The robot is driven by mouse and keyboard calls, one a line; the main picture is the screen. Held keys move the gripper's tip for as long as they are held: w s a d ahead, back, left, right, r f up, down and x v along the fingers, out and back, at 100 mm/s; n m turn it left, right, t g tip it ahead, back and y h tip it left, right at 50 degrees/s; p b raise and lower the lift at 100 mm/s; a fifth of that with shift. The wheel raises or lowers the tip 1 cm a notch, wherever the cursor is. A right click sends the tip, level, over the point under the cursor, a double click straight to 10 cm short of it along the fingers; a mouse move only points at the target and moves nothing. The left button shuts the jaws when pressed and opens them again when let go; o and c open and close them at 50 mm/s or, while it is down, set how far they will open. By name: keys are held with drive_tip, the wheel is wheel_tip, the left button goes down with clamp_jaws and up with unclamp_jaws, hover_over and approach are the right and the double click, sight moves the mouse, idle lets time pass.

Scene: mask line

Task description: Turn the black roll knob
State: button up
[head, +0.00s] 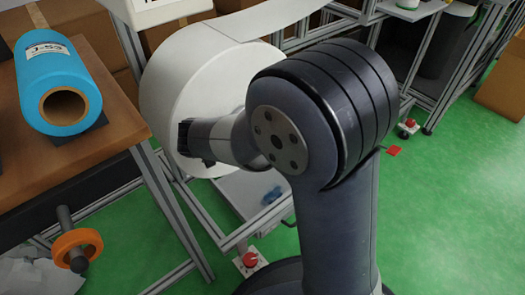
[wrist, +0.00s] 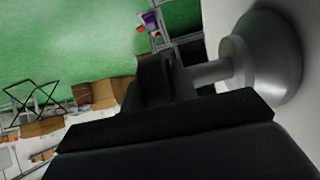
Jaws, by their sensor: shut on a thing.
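My gripper (wrist: 158,82) is dark and shut at the end of a grey shaft (wrist: 208,72) in the wrist view. The shaft comes out of a round grey metal hub (wrist: 268,58) on the white roll's face. The black roll knob appears to be between the jaws; I cannot tell its dark surface from my dark fingers. In the head view my gripper (head: 187,140) is at the face of the large white roll (head: 178,75), and my arm hides the hub and shaft.
A blue roll (head: 62,85) with a cardboard core lies on a brown table (head: 100,145) at the left. An orange handwheel (head: 77,250) is below it. A metal frame (head: 170,205) stands under the white roll. Green floor (head: 430,220) is open at the right.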

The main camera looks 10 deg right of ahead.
drive_tip(key=shift+s+f+t+h+b, duration=0.15)
drive_tip(key=shift+f+t+h+b, duration=0.35)
drive_tip(key=shift+h+b, duration=0.15)
drive_tip(key=shift+d+r+t+h, duration=0.15)
drive_tip(key=shift+t+h, duration=0.65)
drive_tip(key=shift+h, duration=0.45)
drive_tip(key=t+h, duration=0.2)
drive_tip(key=h, duration=0.1)
drive_tip(key=shift+d+t+h, duration=0.1)
drive_tip(key=shift+t+h, duration=0.8)
drive_tip(key=shift+h, duration=0.3)
drive_tip(key=o, duration=0.9)
drive_tip(key=shift+r, duration=0.1)
